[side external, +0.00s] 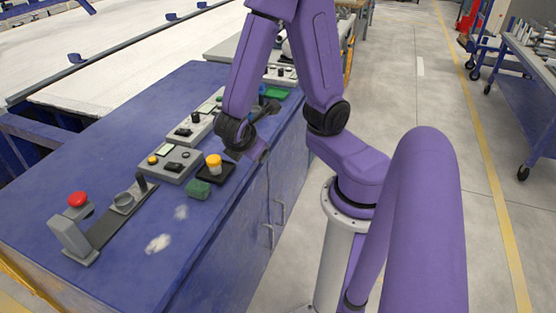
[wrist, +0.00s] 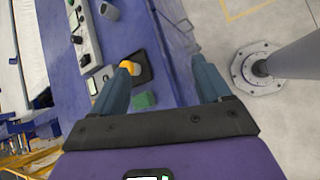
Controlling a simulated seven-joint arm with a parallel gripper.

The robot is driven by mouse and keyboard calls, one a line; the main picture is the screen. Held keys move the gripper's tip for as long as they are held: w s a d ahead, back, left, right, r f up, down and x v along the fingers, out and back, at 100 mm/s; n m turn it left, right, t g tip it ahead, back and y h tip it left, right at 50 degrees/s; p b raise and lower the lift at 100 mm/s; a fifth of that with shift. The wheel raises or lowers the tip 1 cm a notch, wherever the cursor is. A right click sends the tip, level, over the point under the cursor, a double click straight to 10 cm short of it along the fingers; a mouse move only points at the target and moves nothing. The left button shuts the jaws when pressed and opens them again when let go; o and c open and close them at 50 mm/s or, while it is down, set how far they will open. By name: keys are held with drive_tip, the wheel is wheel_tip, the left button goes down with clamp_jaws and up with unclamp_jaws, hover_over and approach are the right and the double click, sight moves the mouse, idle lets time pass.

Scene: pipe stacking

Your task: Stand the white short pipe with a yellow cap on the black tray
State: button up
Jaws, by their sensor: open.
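The short pipe with a yellow cap (side external: 214,159) stands upright on the black tray (side external: 226,174) on the blue bench. Little of its white body shows below the cap. There the yellow cap (wrist: 127,64) shows at the tip of the left finger, which hides part of the pipe. The black tray (wrist: 143,66) lies partly behind that finger.
A green block (side external: 199,189) sits just in front of the tray. Grey control boxes (side external: 170,163) stand to its left. A red button (side external: 77,200) and a grey fixture (side external: 72,240) are at the front left. The bench's near right area is clear.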

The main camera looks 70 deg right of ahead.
drive_tip(key=s+a+r+m+g+y, duration=0.1)
drive_tip(key=s+a+r+g+y, duration=0.1)
drive_tip(key=s+a+r+y, duration=0.3)
drive_tip(key=s+a+y, duration=0.3)
drive_tip(key=s, duration=0.2)
drive_tip(key=shift+s+a+r+m+y, duration=0.15)
drive_tip(key=shift+s+a+m+y, duration=0.15)
drive_tip(key=shift+a+m, duration=0.1)
